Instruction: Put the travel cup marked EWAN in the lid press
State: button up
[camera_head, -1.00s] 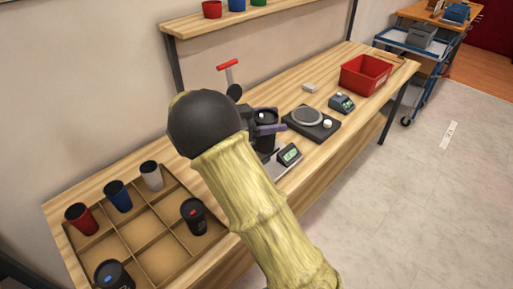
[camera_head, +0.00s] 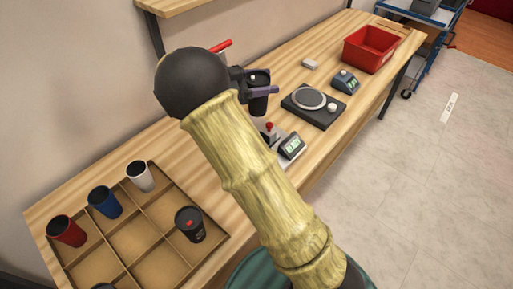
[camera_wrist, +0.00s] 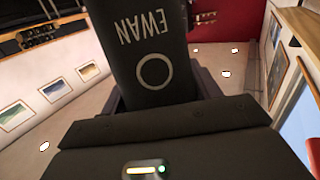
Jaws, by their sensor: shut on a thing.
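A black travel cup (camera_head: 259,103) is held in my gripper (camera_head: 262,90), above the middle of the bench. In the wrist view the cup (camera_wrist: 152,72) shows the letters EWAN upside down and a ring mark, between the fingers of my gripper (camera_wrist: 155,98). My gripper is shut on it, and its lower end is hard to make out in the head view. A red handle (camera_head: 220,46), which looks like part of the lid press, shows just behind my arm. The rest of that device is hidden by my arm.
A compartment tray (camera_head: 110,240) at left holds red, blue, white and black cups. A device with a green display (camera_head: 291,146) and a red knob (camera_head: 269,127) stands below the held cup. A round-plate device (camera_head: 312,100) and red bin (camera_head: 370,48) are to the right.

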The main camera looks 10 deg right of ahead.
notch_tip(320, 180, down, 14)
dwell(0.4)
jog(key=shift+a+f, duration=0.1)
jog(key=shift+f, duration=1.85)
jog(key=shift+f, duration=0.2)
jog(key=o, duration=0.7)
